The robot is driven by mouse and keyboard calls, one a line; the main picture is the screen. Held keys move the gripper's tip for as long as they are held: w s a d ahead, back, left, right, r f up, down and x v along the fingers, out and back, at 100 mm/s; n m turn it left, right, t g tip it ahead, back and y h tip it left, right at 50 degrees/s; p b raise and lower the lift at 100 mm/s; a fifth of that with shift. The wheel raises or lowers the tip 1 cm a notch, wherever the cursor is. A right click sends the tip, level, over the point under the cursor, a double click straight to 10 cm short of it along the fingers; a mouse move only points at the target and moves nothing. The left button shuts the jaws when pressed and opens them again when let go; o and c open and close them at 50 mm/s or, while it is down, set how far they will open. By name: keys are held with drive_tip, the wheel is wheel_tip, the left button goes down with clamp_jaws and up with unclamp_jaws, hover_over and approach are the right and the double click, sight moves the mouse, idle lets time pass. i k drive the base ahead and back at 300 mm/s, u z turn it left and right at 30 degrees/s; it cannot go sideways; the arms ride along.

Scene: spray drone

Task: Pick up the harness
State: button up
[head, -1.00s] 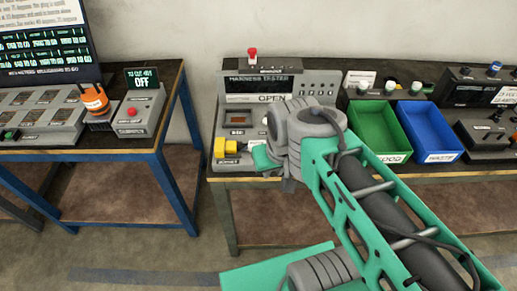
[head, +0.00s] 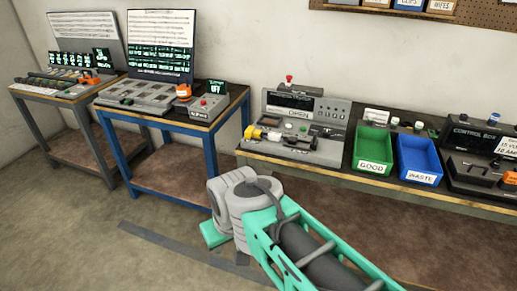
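A harness tester (head: 300,115) stands on the left end of the long bench, with a red button on top and a display reading OPEN. A yellow connector (head: 252,132) sits at its front left, with a small pale and dark part beside it to the right. This may be the harness, but it is too small to tell whether a cable runs between its ends. My arm reaches in from the lower right, its grey joint low in front of the bench and apart from the tester. My gripper's fingers do not show.
A green GOOD bin (head: 372,150) and a blue WASTE bin (head: 418,158) stand right of the tester, then a control box (head: 480,135). A blue-framed table (head: 165,118) with a grey fixture and an orange item (head: 183,92) is to the left. Floor between the tables is open.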

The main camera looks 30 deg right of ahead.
sight(273, 137)
drive_tip(key=u, duration=0.55)
drive_tip(key=i, duration=1.25)
drive_tip(key=u, duration=0.4)
drive_tip(key=i, duration=1.05)
drive_tip(key=z, duration=0.95)
drive_tip(key=i, duration=0.8)
drive_tip(key=z, duration=1.2)
drive_tip(key=i, duration=0.3)
drive_tip(key=z, duration=0.15)
